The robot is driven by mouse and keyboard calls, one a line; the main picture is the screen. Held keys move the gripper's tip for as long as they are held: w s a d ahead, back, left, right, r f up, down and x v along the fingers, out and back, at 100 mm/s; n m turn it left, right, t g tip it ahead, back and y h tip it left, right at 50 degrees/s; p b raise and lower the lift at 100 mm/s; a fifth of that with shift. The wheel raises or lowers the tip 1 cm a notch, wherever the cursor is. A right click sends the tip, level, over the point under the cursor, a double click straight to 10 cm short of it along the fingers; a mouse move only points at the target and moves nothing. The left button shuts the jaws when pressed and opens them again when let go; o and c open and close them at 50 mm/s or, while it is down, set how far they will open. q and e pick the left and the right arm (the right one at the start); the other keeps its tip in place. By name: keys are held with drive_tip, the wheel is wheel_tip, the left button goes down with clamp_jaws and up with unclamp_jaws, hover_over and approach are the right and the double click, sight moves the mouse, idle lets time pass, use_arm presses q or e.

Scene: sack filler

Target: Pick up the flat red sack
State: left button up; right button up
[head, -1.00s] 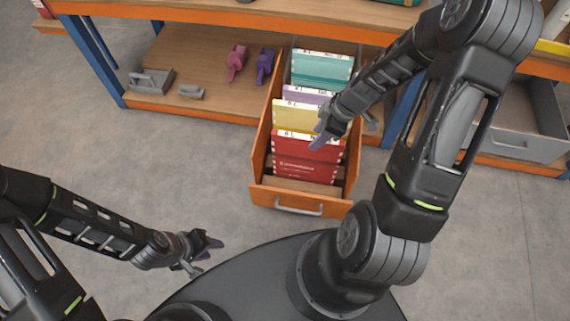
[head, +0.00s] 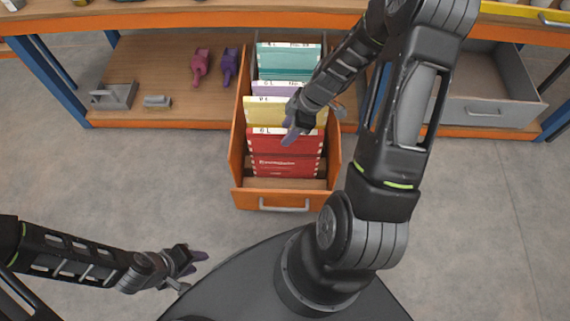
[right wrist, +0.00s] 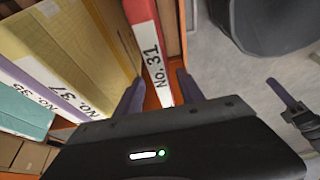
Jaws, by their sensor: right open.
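The flat red sack (head: 285,160) stands upright at the front of the files in an open orange drawer (head: 236,155). Its white top edge reads "No. 31" in the right wrist view (right wrist: 148,40). My right gripper (head: 292,130) is over the sack's top edge in the head view. In the right wrist view its open purple fingers (right wrist: 158,92) are on either side of the sack's labelled edge, apart from each other. I cannot tell how deep they reach. My left gripper (head: 194,262) hangs low at the left, away from the drawer; its jaw opening is unclear.
Yellow (head: 262,112), purple (head: 273,88) and teal (head: 287,60) sacks stand behind the red one. Pink (head: 200,66) and purple (head: 230,66) tools lie on the shelf at the left. The floor beside the drawer is clear.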

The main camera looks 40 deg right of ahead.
drive_tip(key=shift+a+f, duration=0.1)
drive_tip(key=shift+f, duration=0.1)
drive_tip(key=x, duration=0.5)
drive_tip(key=shift+f+b, duration=0.1)
drive_tip(key=shift+b, duration=0.2)
idle(0.4)
clamp_jaws()
idle(1.3)
